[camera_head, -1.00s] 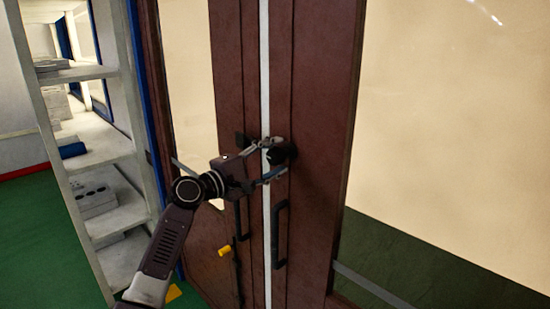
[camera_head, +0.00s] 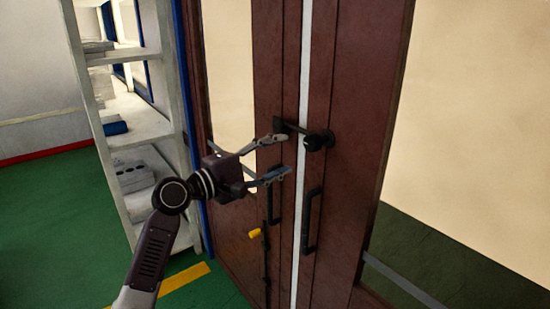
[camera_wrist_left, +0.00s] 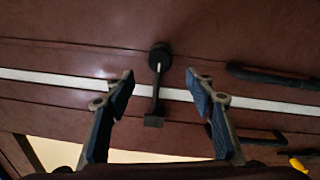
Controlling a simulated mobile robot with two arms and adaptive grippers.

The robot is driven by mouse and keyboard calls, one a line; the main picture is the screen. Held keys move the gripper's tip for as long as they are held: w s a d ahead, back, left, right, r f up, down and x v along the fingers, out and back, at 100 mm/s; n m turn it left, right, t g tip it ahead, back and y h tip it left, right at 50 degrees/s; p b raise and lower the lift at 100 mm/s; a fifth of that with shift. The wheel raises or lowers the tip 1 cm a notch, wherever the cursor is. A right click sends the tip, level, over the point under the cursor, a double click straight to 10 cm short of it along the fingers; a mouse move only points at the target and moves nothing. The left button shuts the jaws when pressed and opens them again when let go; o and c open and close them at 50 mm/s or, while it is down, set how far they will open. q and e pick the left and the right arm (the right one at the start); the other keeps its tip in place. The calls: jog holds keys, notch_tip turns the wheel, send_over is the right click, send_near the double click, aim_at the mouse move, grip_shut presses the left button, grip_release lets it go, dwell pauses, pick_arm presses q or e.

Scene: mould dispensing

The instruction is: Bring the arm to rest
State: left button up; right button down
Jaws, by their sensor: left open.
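My left gripper (camera_head: 288,156) is open and empty in front of the brown double door (camera_head: 345,90). A black latch (camera_head: 313,140) with a round knob sits across the white strip between the two door leaves, just beyond and above the fingertips. In the left wrist view the latch (camera_wrist_left: 157,75) shows between the two open fingers (camera_wrist_left: 160,85), apart from both. Two black pull handles (camera_head: 312,220) are on the door below the latch. My right gripper is not in view.
A white shelf unit (camera_head: 150,125) with several items stands left of the door. A yellow knob (camera_head: 254,234) sticks out low on the left leaf. The green floor (camera_head: 50,220) at the left is clear.

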pick_arm(q)
jog(key=shift+s+a, duration=0.35)
jog(key=shift+a, duration=0.1)
